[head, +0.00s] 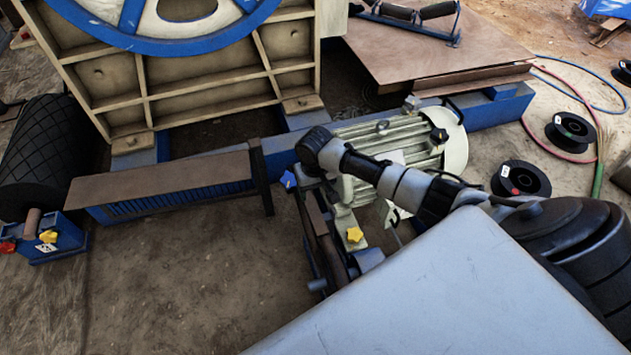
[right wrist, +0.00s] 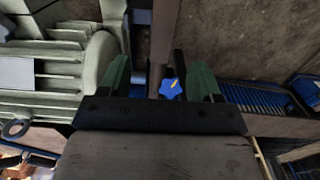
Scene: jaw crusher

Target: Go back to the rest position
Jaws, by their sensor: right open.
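My right arm reaches in from the right in the head view, with its wrist (head: 320,145) over the near side of the motor (head: 395,135). In the right wrist view my right gripper (right wrist: 162,68) is open, its two green fingers spread apart. A blue star knob (right wrist: 171,88) shows between the fingers; I cannot tell whether it is within their reach. The knob also shows in the head view (head: 288,180), just left of my wrist. The fingers are hard to make out in the head view. My left gripper is not in view.
A blue-spoked wheel (head: 250,8) and cream crusher body (head: 205,75) stand behind. A black roller (head: 45,150) lies left; cable spools (head: 521,178) lie right. The ground at front left is clear.

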